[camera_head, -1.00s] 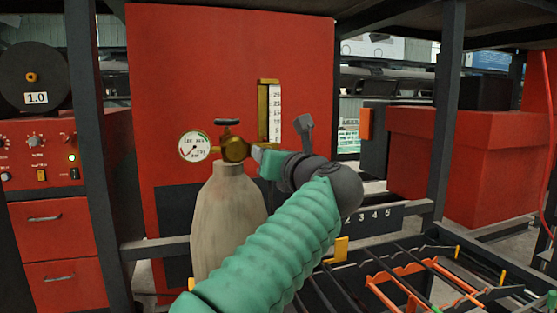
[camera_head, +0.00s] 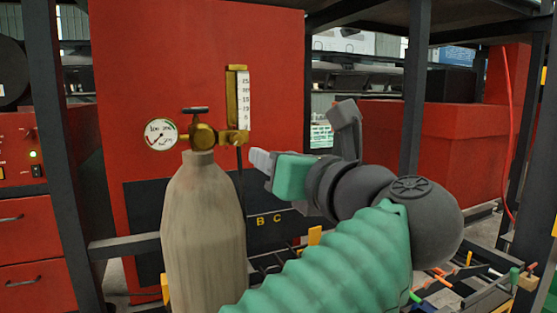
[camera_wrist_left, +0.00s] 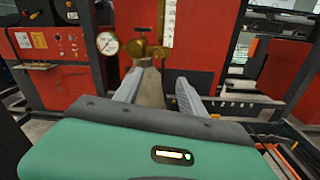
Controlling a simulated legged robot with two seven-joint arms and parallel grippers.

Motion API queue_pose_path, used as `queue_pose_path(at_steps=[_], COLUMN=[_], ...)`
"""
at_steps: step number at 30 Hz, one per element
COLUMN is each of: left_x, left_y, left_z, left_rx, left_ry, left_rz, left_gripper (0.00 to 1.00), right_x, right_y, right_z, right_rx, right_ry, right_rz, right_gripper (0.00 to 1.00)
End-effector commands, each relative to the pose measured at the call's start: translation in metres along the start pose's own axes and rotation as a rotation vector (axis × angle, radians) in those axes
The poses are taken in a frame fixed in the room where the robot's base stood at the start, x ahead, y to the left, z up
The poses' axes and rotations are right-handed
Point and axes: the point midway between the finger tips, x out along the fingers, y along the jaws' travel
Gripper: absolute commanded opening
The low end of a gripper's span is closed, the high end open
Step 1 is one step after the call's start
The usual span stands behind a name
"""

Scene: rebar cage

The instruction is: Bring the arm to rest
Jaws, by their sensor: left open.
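My left gripper (camera_head: 259,160) is in the head view, to the right of the grey gas cylinder (camera_head: 197,235), at about the height of its neck. Its pale fingers point left and look apart from the cylinder. In the left wrist view the two fingers (camera_wrist_left: 157,88) are spread with nothing gripped. The cylinder's neck (camera_wrist_left: 150,87) shows between them, beyond the tips. A brass valve (camera_head: 203,135) with a dark handle tops the cylinder. My green-sleeved forearm rises from the bottom of the head view. My right gripper is not in view.
A round gauge (camera_head: 161,135) and a brass flowmeter (camera_head: 237,100) flank the valve, before a red panel (camera_head: 150,50). Dark rack posts (camera_head: 417,90) stand on both sides. A rack with coloured tools (camera_head: 470,280) lies low at the right.

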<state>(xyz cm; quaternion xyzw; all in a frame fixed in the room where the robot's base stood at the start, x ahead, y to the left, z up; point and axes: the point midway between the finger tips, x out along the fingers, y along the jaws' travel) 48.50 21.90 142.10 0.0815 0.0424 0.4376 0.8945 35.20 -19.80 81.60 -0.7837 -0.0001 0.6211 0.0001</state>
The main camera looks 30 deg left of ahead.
Motion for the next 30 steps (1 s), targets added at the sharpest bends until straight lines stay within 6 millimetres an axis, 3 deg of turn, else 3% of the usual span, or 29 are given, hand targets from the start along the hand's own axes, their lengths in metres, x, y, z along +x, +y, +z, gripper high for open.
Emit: queue_pose_path(at_steps=[9,11,14,16,18,20,21,23,24,26,27,30], left_x=[0.006,0.014,0.028,0.03,0.027,0.021,0.017,0.008,0.002,-0.01,-0.018,-0.043], left_y=[-0.006,-0.022,-0.08,-0.134,-0.172,-0.191,-0.196,-0.196,-0.191,-0.177,-0.163,-0.116], left_z=[0.008,0.021,0.031,0.001,-0.053,-0.106,-0.143,-0.198,-0.234,-0.287,-0.321,-0.396], left_rx=[0.065,0.202,0.651,1.062,1.398,1.641,1.784,1.976,2.091,2.244,2.333,2.51], left_ry=[-0.048,-0.143,-0.401,-0.588,-0.725,-0.818,-0.871,-0.945,-0.991,-1.058,-1.1,-1.21], left_rz=[-0.006,-0.024,-0.101,-0.206,-0.326,-0.44,-0.521,-0.65,-0.742,-0.891,-0.997,-1.284], left_gripper=[0.48,0.48,0.48,0.48,0.48,0.48,0.48,0.48,0.48,0.48,0.48,0.48], right_x=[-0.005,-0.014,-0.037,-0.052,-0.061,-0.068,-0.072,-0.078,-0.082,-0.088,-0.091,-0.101], right_y=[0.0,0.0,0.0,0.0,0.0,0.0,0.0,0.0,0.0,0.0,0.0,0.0], right_z=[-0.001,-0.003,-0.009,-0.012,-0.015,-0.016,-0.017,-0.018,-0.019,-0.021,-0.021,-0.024], right_rx=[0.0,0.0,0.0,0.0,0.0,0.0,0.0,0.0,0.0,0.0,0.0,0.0], right_ry=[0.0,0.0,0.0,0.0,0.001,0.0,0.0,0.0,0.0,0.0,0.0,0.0], right_rz=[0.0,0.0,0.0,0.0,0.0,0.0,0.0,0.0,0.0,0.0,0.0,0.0], right_gripper=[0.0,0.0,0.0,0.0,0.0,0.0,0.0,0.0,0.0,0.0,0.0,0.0])
